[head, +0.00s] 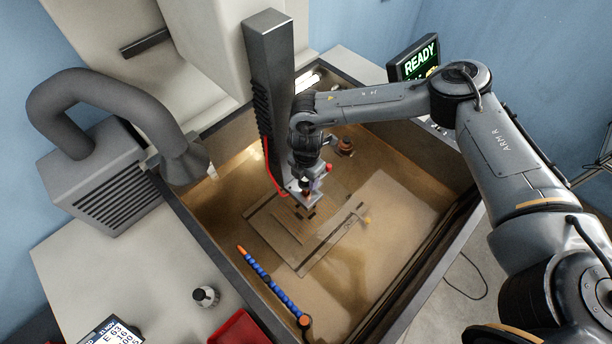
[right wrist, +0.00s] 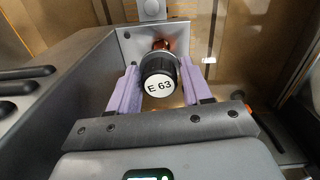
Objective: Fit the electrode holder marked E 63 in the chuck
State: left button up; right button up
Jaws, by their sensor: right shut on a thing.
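The electrode holder marked E 63 (right wrist: 160,87) is a black round piece with a white label facing the right wrist camera. My right gripper (right wrist: 158,76) is shut on it, with a purple finger on each side. A copper-coloured part (right wrist: 161,45) shows just beyond the holder, against a grey metal plate (right wrist: 137,45). In the head view my right gripper (head: 314,186) is at the lower end of the tall grey column (head: 269,70), where the chuck seems to be. How the holder meets the chuck is hidden. My left gripper is not in view.
The tank (head: 400,215) has raised walls around the work area. A blue jointed hose (head: 267,277) and a clamped plate (head: 300,225) lie below. A black, white-topped piece (head: 206,296) and an E 63 display (head: 110,332) are on the left bench. A screen (head: 418,60) reads READY.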

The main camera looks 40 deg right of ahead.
jog(key=shift+f, duration=0.6)
jog(key=shift+f+b, duration=0.35)
jog(key=shift+f, duration=0.25)
jog(key=shift+f+b, duration=0.3)
jog(key=shift+f, duration=0.2)
jog(key=shift+f, duration=0.4)
jog(key=shift+f+b, duration=0.25)
jog(key=shift+b, duration=0.05)
jog(key=shift+f+b, duration=0.3)
jog(key=shift+f, duration=0.35)
